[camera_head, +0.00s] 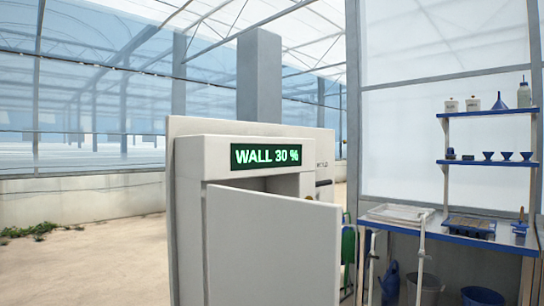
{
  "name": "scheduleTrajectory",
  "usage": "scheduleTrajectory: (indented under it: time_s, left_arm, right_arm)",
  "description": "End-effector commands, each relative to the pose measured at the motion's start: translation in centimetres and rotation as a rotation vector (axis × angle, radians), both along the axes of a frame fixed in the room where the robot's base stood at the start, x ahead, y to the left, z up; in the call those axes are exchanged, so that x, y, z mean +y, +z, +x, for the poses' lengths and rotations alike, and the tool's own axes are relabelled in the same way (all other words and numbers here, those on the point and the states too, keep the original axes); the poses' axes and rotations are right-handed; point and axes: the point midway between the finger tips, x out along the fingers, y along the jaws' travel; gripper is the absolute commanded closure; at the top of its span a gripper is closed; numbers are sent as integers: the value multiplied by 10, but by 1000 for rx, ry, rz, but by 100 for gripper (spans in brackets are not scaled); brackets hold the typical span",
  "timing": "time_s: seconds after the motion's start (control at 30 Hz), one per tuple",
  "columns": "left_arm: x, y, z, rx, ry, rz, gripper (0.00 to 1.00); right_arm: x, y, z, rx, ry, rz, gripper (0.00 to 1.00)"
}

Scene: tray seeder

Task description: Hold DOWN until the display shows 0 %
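The display (267,156) on the front top of a pale cabinet reads "WALL 30 %" in bright letters on a dark green panel. The cabinet (190,215) stands in the middle of the head view. A light grey door or panel (270,250) stands in front of its lower part, with a dark recess above it. The DOWN button is not visible; the panel may hide it. Neither of my grippers is in view.
At the right, a blue-edged bench (470,238) holds trays, under blue shelves (490,162) with bottles and funnels. Buckets (425,288) and a watering can (390,283) stand below. Sandy floor (90,265) on the left is clear except for small weeds (30,230).

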Motion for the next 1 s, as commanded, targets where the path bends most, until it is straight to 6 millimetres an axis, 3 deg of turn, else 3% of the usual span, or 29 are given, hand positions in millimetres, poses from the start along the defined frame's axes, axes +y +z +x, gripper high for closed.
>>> scheduleTrajectory:
  time_s: [0.4, 0.73, 1.0]
  left_arm:
    - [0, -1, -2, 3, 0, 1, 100]
    - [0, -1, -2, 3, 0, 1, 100]
    - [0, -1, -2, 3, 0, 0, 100]
  right_arm:
    - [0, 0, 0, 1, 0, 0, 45]
    - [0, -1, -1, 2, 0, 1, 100]
    - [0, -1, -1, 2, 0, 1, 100]
